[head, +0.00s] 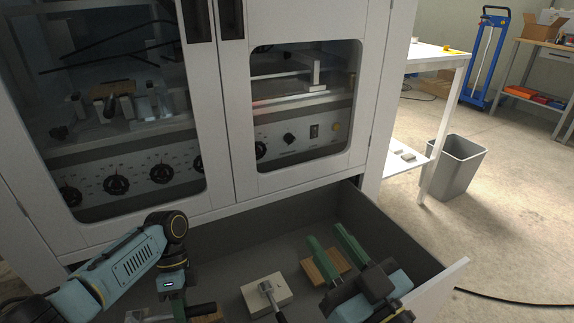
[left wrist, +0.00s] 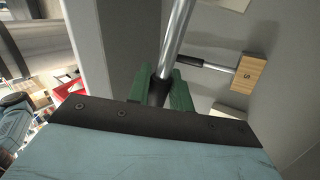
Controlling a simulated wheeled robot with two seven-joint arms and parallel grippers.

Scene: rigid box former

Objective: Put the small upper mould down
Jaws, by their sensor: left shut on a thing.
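My left gripper (left wrist: 160,98) has its green fingers shut around the black grip of a metal rod (left wrist: 178,40), which I take to be the handle of the small upper mould. The rod's far end is out of the left wrist view. Behind it, a wooden block (left wrist: 243,73) with a marking on its face sits on a second thin rod with a black end. In the head view my left gripper (head: 180,309) is at the bottom edge, beside a black handle (head: 200,309). My right gripper (head: 335,249) has its green fingers apart above a wooden block (head: 327,268) in the drawer.
The grey drawer (head: 225,250) is open below the white cabinet (head: 226,196). A pale block (head: 257,301) with a metal-rod handle lies in it between my grippers. Bare drawer floor shows behind that block. A grey bin (head: 455,167) and white table (head: 440,57) stand to the right.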

